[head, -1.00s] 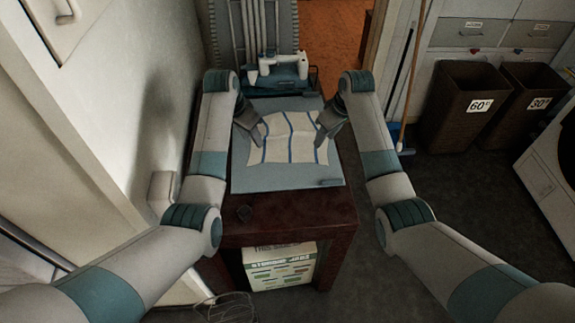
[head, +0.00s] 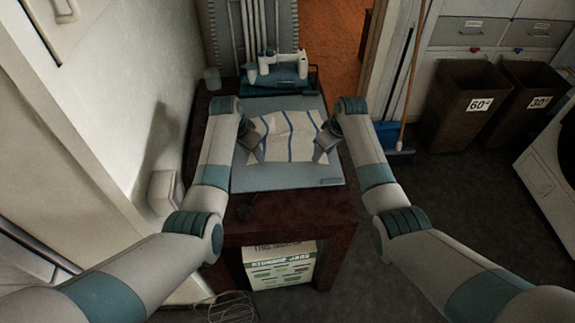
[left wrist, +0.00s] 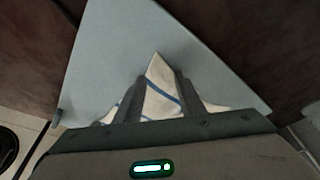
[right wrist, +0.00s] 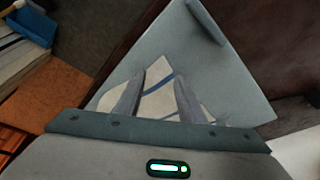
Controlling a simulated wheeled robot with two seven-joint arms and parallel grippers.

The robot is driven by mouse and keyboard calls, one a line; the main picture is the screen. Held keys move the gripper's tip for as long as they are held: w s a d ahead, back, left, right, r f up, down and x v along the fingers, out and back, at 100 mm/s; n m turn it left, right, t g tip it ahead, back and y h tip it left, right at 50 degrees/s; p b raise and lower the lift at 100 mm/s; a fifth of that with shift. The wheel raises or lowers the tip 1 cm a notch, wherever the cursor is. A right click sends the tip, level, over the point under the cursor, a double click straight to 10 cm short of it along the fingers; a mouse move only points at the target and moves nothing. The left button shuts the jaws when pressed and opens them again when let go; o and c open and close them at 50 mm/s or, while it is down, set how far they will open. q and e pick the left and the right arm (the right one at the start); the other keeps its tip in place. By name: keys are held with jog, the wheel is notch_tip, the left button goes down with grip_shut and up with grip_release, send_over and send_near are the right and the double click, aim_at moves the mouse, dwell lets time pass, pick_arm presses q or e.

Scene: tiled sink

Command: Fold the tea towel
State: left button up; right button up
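The tea towel (head: 288,135), white with blue stripes, lies spread on a pale blue-grey board (head: 290,178). My left gripper (head: 252,142) is at its left side, pointing down. In the left wrist view a pointed towel corner (left wrist: 160,92) shows between the spread fingers (left wrist: 160,82). My right gripper (head: 325,148) is at the towel's right side. In the right wrist view its fingers (right wrist: 159,80) are also apart, with towel (right wrist: 155,102) between them. Whether the fingers touch the cloth is unclear. Parts of the towel's side edges are hidden by the grippers.
The board lies on a dark red-brown table (head: 290,212). A wall (head: 155,90) is close on the left. A small dark item (head: 330,182) lies at the board's near right.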

pick_arm(q)
jog(key=shift+f, duration=0.15)
pick_arm(e)
jog(key=shift+f, duration=0.15)
pick_arm(q)
grip_shut()
pick_arm(e)
grip_shut()
pick_arm(q)
jog(key=shift+r, duration=0.25)
pick_arm(e)
jog(key=shift+r, duration=0.25)
